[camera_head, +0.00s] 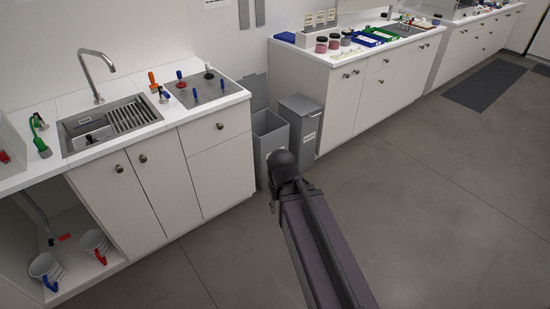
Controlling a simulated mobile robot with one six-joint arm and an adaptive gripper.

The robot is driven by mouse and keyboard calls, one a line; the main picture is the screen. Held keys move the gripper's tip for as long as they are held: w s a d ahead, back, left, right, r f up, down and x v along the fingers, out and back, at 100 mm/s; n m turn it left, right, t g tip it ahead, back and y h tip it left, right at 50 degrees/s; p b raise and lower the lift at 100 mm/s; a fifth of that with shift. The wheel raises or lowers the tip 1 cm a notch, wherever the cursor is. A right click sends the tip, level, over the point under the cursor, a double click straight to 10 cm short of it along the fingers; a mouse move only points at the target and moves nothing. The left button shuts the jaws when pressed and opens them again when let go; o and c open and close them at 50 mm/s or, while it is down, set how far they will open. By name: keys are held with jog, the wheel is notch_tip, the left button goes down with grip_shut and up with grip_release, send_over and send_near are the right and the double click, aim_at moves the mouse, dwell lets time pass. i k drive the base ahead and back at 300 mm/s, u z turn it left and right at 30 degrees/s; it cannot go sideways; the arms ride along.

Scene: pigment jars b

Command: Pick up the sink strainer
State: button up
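The sink (72,149) is a steel basin set in the white counter at the left, under a tall curved tap. A small dark thing with a knob (90,139) sits low in the basin and looks like the sink strainer, but it is too small to be sure. My dark arm (318,243) reaches up from the bottom, right of centre, and ends in view at a rounded dark joint. It is well to the right of the sink, over the floor. No gripper fingers show.
A ribbed drainer (130,117) fills the sink's right side. Red- and blue-handled tools stand on a steel plate (208,92). Grey bins (268,137) stand between the cabinets. Jars and trays stand on the far counter (335,57).

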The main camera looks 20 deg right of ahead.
aim_at(88, 136)
jog(key=z, duration=0.05)
jog(key=i, duration=0.9)
jog(key=u, duration=1.3)
